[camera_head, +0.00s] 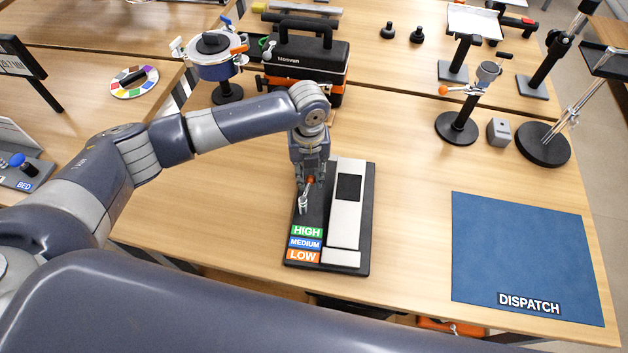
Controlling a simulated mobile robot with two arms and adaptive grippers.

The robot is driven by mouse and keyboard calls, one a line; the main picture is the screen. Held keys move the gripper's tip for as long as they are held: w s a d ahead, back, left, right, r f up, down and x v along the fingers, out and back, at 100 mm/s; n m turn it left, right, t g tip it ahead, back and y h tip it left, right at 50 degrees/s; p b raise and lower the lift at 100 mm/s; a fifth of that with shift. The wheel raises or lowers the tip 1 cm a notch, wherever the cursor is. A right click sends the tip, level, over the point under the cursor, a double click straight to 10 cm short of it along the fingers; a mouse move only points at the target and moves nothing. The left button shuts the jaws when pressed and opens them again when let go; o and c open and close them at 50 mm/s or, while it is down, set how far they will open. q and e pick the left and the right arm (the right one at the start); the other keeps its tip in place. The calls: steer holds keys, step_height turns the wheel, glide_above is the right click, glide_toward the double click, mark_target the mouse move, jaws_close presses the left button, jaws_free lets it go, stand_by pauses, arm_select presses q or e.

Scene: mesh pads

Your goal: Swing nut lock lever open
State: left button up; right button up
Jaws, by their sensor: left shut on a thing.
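My left gripper (310,176) reaches down from above over the black base (367,215) of a device in the middle of the table. It is shut on a small piece with an orange part and a silver forked end (303,203), which looks like the lever. The fingers hide part of this piece, so its exact angle and its joint are unclear. The base bears a light grey block (345,220) with a black square, and green HIGH (307,231), blue MEDIUM (305,243) and orange LOW (303,256) labels. My right gripper is out of view.
A blue DISPATCH mat (520,250) lies bare at the right. A black and orange case (310,62) and a blue round device (212,68) stand behind my arm. Stands (457,127) and a small grey box (499,132) are at the back right. The wood between device and mat is clear.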

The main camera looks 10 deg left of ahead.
arm_select(q)
steer(key=shift+a+r, duration=0.1)
steer(key=shift+a, duration=0.3)
jaws_close()
steer(key=shift+a, duration=0.15)
steer(key=shift+s+a+p, duration=0.25)
steer(key=shift+a+p, duration=0.4)
steer(key=shift+a, duration=0.15)
steer(key=shift+s+a, duration=0.15)
steer(key=shift+a, duration=0.25)
